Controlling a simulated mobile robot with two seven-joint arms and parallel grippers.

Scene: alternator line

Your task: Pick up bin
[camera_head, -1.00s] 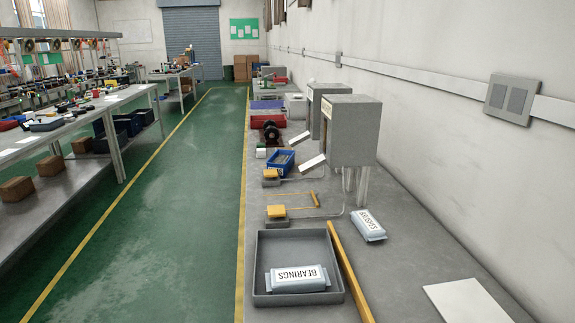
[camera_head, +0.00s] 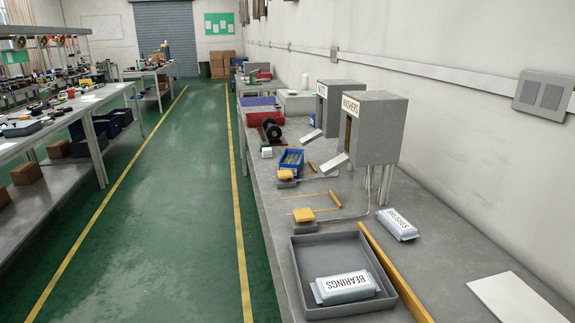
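A small blue bin (camera_head: 289,171) stands on the grey bench (camera_head: 437,262), left of the nearer dispenser's chute. Some small parts seem to lie in it, too small to make out. A red bin (camera_head: 257,120) stands farther back on the bench. A shallow grey tray (camera_head: 328,250) is at the near end and holds a pack labelled BEARINGS (camera_head: 345,287). Neither of my grippers is in view.
Two grey dispensers (camera_head: 374,128) stand along the wall, one labelled WASHERS. Yellow-topped pedals (camera_head: 303,215) sit before them. A yellow bar (camera_head: 392,270) lies beside the tray. Another pack (camera_head: 397,224) and a white sheet (camera_head: 517,299) lie right. The green aisle (camera_head: 170,200) is clear.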

